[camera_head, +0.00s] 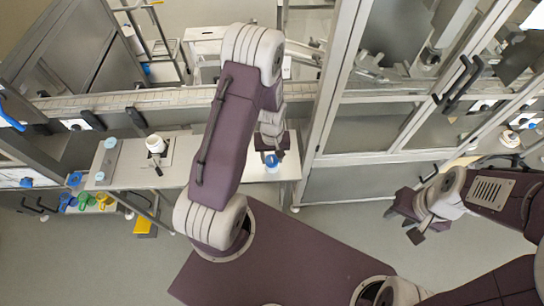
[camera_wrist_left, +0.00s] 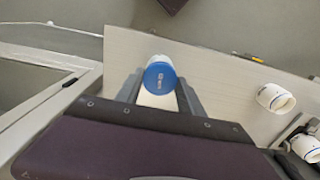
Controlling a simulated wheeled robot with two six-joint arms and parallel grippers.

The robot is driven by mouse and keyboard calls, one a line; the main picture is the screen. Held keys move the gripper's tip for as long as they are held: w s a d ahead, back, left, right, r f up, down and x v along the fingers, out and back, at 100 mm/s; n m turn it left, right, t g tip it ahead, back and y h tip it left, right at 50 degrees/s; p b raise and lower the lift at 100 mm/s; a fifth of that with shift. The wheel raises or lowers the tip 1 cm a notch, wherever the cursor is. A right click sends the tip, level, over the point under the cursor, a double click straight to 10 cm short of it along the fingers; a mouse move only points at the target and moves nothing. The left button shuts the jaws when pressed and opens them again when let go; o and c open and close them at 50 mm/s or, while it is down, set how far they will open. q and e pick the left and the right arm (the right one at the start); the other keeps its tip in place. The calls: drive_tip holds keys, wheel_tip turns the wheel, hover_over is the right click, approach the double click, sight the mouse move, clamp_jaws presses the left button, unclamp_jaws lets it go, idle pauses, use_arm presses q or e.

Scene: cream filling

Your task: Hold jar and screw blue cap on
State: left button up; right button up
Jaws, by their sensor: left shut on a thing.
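A white jar (camera_wrist_left: 158,101) with a blue cap (camera_wrist_left: 160,77) at its top is between my left gripper's fingers (camera_wrist_left: 160,93) in the left wrist view. The cap's printed face shows, but whether it is fully seated cannot be told. In the head view, my left gripper (camera_head: 271,149) is over the white table's right end, with the blue cap (camera_head: 272,160) just below it. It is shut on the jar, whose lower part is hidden. My right gripper (camera_head: 415,218) is off to the right, away from the table, with its fingers apart and nothing visible between them.
Another white jar (camera_head: 155,143) stands on the left part of the table (camera_head: 180,177). Light blue round pieces lie on a grey plate (camera_head: 101,165). Blue, green and yellow items (camera_head: 84,201) sit at lower left. A glazed metal frame (camera_head: 345,160) rises right of the table.

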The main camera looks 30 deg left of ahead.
sight(272, 160)
use_arm(q)
drive_tip(key=shift+f, duration=0.25)
drive_tip(key=o, duration=1.4)
drive_tip(key=shift+c, duration=0.2)
wheel_tip(272, 160, up, 9)
drive_tip(key=b, duration=0.1)
